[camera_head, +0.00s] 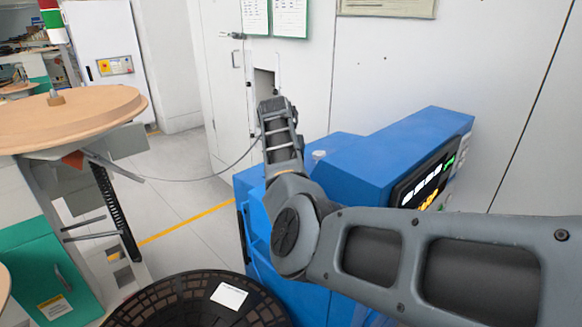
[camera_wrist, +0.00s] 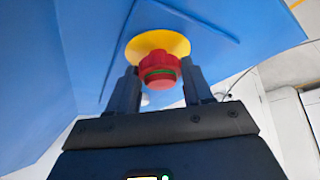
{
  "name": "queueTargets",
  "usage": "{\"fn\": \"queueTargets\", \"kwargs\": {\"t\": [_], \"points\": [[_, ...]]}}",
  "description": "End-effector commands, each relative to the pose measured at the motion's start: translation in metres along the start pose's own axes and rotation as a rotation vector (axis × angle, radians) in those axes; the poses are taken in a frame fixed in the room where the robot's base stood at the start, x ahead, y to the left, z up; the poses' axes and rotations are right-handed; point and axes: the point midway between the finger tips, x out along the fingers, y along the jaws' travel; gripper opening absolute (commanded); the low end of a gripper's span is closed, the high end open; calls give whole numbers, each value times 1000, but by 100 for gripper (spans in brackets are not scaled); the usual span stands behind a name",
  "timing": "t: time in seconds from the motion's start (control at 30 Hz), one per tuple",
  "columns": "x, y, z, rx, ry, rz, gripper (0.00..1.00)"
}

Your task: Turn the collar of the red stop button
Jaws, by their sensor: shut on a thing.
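The red stop button (camera_wrist: 158,69) sits on a yellow disc on the blue machine face in the wrist view. A green band shows across the red part. My gripper (camera_wrist: 160,88) has one dark finger on each side of the red collar and is shut on it. The finger contact is partly hidden by the button and the tilt of the view. In the head view, my arm reaches to the blue machine (camera_head: 420,140), and the button and fingertips are hidden there.
A lit display panel (camera_head: 430,185) is on the blue machine's right side. A dark round reel (camera_head: 160,305) lies at the front, a wooden spool (camera_head: 70,115) stands at left. Grey floor is clear between spool and machine.

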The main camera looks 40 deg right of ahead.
Motion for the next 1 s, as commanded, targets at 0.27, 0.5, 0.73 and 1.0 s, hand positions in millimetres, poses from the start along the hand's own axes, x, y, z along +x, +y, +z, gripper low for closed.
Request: {"fn": "queueTargets", "kwargs": {"t": [0.27,0.5,0.73,1.0], "points": [[-1,-1,0,-1,1,-2,52],[-1,0,0,-1,0,-1,75],[-1,0,0,-1,0,-1,76],[-29,-1,0,0,4,-2,76]]}}
